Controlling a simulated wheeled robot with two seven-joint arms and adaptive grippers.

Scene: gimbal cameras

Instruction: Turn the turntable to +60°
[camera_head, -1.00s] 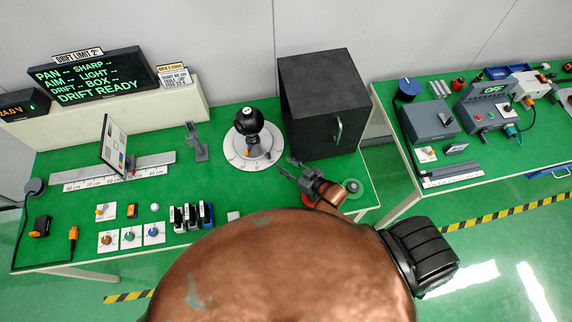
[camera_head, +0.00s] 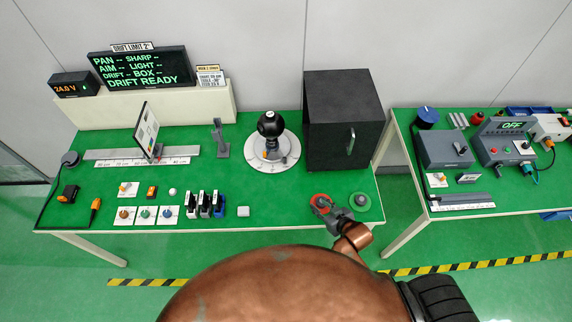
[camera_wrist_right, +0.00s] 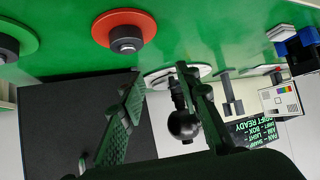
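The turntable is a white disc with scale marks (camera_head: 289,157) at the back middle of the left green table. A black ball-shaped camera head (camera_head: 271,124) stands on it. My right gripper (camera_head: 323,203) is at the table's front right, over or beside a red round pad, apart from the turntable. In the right wrist view the gripper (camera_wrist_right: 160,82) has its two fingers spread with nothing between the tips. The turntable (camera_wrist_right: 157,77) shows partly behind the fingers there. The angle reading is too small to make out. My left gripper is not in view.
A black box cabinet (camera_head: 345,115) stands right of the turntable. A red pad (camera_wrist_right: 125,31) and a green pad (camera_head: 360,203) lie at the front right. A grey post (camera_head: 220,140) stands left of the turntable. A display (camera_head: 140,68) reads "DRIFT READY".

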